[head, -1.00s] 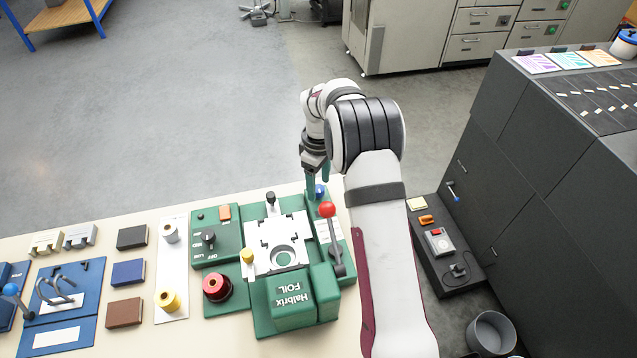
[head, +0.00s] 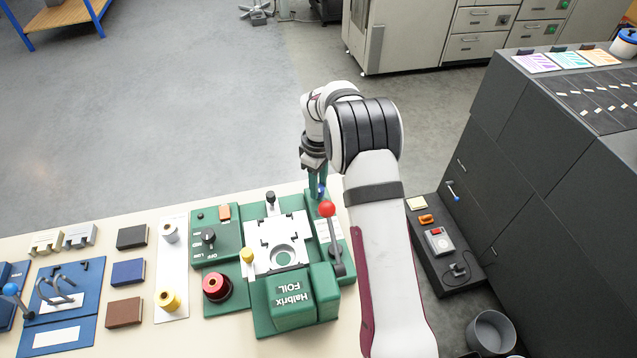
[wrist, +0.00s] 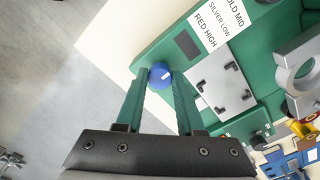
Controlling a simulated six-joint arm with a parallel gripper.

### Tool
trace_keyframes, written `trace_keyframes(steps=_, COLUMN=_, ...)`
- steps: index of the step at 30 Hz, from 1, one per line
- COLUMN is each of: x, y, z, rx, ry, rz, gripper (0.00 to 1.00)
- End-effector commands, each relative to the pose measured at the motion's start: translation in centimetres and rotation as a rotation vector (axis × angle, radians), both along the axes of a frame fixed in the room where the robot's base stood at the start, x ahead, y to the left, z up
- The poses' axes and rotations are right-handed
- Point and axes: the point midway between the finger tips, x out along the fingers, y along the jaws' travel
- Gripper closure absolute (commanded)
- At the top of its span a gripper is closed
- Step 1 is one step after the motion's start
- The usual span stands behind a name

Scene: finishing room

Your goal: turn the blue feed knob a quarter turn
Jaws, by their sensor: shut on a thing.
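The blue feed knob (wrist: 157,72) is round with a short white mark on its face. It sits near the corner of the green foil machine (wrist: 150,57), beside a white label. In the wrist view my gripper (wrist: 159,78) has one green finger on each side of the knob, closed on it. In the head view the gripper (head: 317,191) points down at the machine's far right part, and its fingers hide much of the blue knob (head: 321,189).
A red-ball lever (head: 327,209) stands close in front of the gripper. A black knob (head: 270,197) and a yellow knob (head: 247,255) flank the white plate. The red button (head: 216,287) is at the left. Bare floor lies beyond the bench edge.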

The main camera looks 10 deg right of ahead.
Motion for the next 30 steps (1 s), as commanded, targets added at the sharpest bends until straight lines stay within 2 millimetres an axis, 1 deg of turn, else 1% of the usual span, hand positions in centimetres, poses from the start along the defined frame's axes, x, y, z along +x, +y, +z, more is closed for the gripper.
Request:
trace_keyframes(steps=5, x=0.06, y=-0.01, z=0.05, rx=0.000, ry=-0.001, rz=-0.051, gripper=1.00)
trace_keyframes(steps=11, x=0.08, y=0.01, z=0.06, rx=0.001, ry=-0.002, rz=-0.185, gripper=1.00)
trace_keyframes(steps=30, x=0.16, y=0.04, z=0.09, rx=0.002, ry=-0.004, rz=-0.789, gripper=1.00)
